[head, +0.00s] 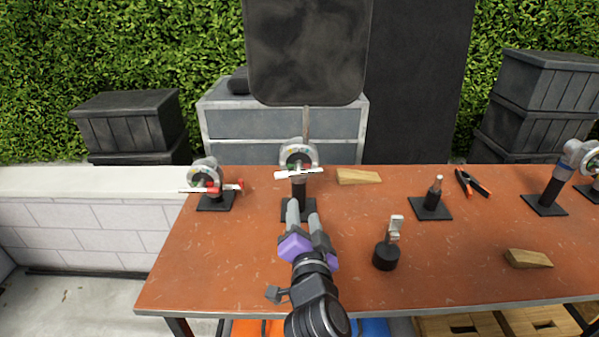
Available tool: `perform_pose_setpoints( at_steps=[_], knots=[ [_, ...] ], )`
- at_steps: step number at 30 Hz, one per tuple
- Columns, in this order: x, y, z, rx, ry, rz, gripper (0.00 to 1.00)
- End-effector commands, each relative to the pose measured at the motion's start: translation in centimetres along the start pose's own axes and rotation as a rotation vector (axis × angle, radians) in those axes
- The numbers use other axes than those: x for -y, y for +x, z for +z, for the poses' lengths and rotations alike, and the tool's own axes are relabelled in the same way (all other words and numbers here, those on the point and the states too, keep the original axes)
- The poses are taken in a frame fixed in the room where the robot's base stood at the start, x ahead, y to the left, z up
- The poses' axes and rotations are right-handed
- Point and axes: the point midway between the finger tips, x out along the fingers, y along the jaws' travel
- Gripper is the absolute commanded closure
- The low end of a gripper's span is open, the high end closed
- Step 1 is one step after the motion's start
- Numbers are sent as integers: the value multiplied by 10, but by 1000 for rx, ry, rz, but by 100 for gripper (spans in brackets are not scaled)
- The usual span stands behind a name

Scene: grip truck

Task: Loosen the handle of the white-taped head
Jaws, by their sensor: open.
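A round grip head (299,154) stands upright on a black post and square base, in the middle of the table's back part. A pale, whitish bar with small red parts crosses it below the disc. I cannot tell tape from handle at this size. The fingers overlap the base in the picture. I see no contact with the handle.
The orange-brown table (230,265) is clear at front left. To the right are a wooden wedge (358,177), a black-based clamp piece (386,256), a small bottle-like post (433,195), pliers-like clamps (472,184), another wedge (528,259) and a blue-banded head (572,155).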

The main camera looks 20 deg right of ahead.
Motion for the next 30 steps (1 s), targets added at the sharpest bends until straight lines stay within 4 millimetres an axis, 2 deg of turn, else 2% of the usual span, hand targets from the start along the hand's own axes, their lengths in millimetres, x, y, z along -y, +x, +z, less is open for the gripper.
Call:
perform_pose_setpoints(
  at_steps=[1,3,7,11,21,30],
  knots=[
    [15,10,-11,-24,30,-1,55],
    [26,18,-20,-47,63,5,55],
    [37,27,-31,-71,97,11,55],
    [39,38,-34,-77,104,13,55],
    [38,88,-38,-76,102,12,55],
    [37,104,-38,-75,102,10,55]
  ],
)
